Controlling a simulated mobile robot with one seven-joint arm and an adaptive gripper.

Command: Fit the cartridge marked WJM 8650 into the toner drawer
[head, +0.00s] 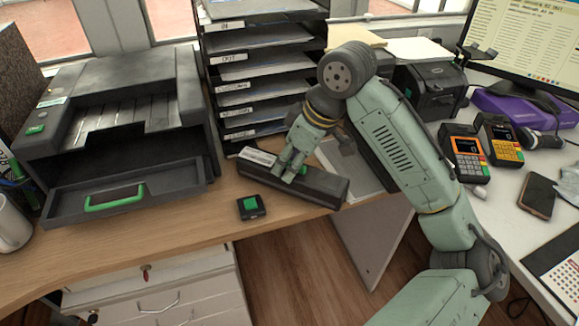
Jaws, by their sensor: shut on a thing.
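A long dark cartridge (325,187) lies near the front edge of the wooden counter, in the middle of the head view. I cannot tell whether the cartridge touches the counter. The toner drawer (150,201), dark with a green handle, stands pulled out from the printer (190,97) on the left. The drawer looks empty.
A small black block with a green top (251,207) sits at the counter's front edge, between drawer and cartridge. A tall rack of paper trays (243,72) stands behind. Card terminals (465,146), a phone (538,194) and a monitor (530,40) are on the right.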

